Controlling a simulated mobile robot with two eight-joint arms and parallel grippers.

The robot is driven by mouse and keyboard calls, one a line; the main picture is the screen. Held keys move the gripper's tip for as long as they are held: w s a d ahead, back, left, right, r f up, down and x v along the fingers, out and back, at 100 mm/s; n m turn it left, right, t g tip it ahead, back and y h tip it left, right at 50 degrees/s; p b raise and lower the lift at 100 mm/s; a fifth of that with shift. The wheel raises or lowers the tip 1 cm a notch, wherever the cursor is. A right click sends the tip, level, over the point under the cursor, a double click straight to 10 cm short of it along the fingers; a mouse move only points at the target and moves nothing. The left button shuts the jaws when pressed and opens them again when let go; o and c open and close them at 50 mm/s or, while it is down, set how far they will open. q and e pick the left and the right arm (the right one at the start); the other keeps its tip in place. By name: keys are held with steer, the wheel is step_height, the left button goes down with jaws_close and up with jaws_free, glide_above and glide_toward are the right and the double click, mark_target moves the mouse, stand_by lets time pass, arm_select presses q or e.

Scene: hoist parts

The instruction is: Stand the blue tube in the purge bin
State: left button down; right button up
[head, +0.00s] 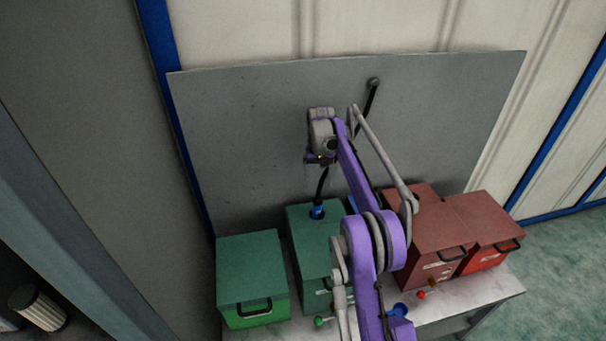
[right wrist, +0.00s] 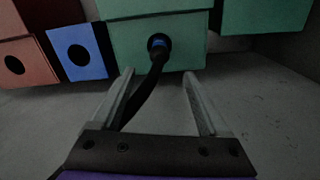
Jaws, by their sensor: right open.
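A black hose with a blue end collar, which may be the blue tube (head: 317,210), stands in the top of the second green box from the left (head: 304,238). In the right wrist view its blue-ringed end (right wrist: 158,43) sits at that box's hole, and the hose (right wrist: 146,92) runs back between the fingers. My right gripper (head: 320,160) is open around the hose above the box; it also shows in the right wrist view (right wrist: 158,76). I cannot tell which box is the purge bin. My left gripper is out of view.
Another green box (head: 250,265) stands left; two red boxes (head: 425,235) (head: 485,230) stand right. A blue box with a hole (right wrist: 82,52) shows in the wrist view. A blue piece (head: 398,310) and a red knob (head: 421,295) are at the front. A grey panel (head: 240,130) rises behind.

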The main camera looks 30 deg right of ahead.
mark_target(318, 197)
steer(key=shift+s+f, duration=0.1)
steer(key=shift+f, duration=0.3)
step_height(318, 197, down, 10)
steer(key=shift+s+r+b, duration=0.1)
steer(key=shift+b, duration=0.2)
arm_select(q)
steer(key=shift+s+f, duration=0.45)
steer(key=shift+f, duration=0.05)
